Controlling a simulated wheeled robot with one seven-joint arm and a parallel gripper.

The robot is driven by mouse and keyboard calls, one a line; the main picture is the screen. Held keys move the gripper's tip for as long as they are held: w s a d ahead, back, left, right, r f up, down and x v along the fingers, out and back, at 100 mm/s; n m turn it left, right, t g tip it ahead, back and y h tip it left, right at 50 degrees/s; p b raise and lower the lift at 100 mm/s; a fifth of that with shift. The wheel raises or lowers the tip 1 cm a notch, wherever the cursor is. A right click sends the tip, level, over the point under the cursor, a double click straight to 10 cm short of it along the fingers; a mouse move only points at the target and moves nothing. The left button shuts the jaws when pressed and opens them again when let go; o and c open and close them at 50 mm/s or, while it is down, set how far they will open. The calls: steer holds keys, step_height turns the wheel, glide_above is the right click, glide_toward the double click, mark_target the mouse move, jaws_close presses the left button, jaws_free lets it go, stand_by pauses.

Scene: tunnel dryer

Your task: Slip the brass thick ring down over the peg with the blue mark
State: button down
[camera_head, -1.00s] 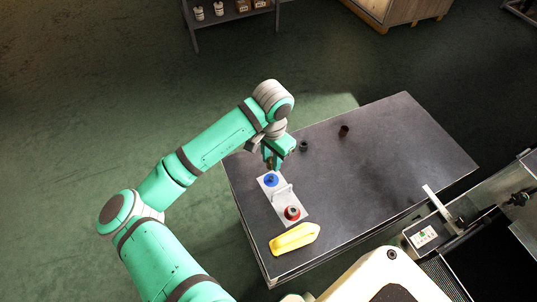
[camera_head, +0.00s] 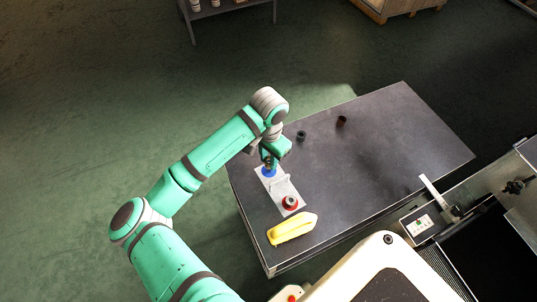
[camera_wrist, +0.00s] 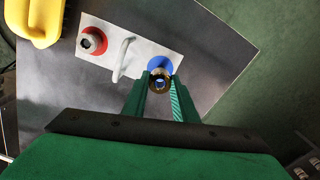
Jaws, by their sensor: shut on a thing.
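My gripper (camera_wrist: 160,98) is shut on the brass thick ring (camera_wrist: 160,74), whose round opening shows between the fingertips in the wrist view. The ring is over or close to the blue mark (camera_wrist: 164,63) on the pale plate (camera_wrist: 143,52). Something bright shows through the ring's hole, but I cannot tell if the peg is inside it. In the head view the blue mark (camera_head: 268,172) lies just below my gripper (camera_head: 269,162), which partly covers it. The plate also carries a red mark (camera_wrist: 88,47) with a grey piece on it, and an upright handle (camera_wrist: 124,58) between the marks.
A yellow object (camera_head: 291,229) lies near the table's front left edge. Two small dark rings or cups (camera_head: 301,135) (camera_head: 341,121) stand farther back. The middle and right of the dark table (camera_head: 390,150) are clear. A machine with a control panel (camera_head: 423,223) adjoins at right.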

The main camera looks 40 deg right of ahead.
steer(key=shift+f, duration=0.4)
stand_by(0.4)
steer(key=shift+d, duration=0.1)
stand_by(0.7)
steer(key=shift+f, duration=1.85)
stand_by(0.5)
steer(key=c, duration=1.4)
jaws_free()
steer(key=shift+o, duration=0.2)
step_height(320, 180, up, 11)
steer(key=shift+f, duration=0.15)
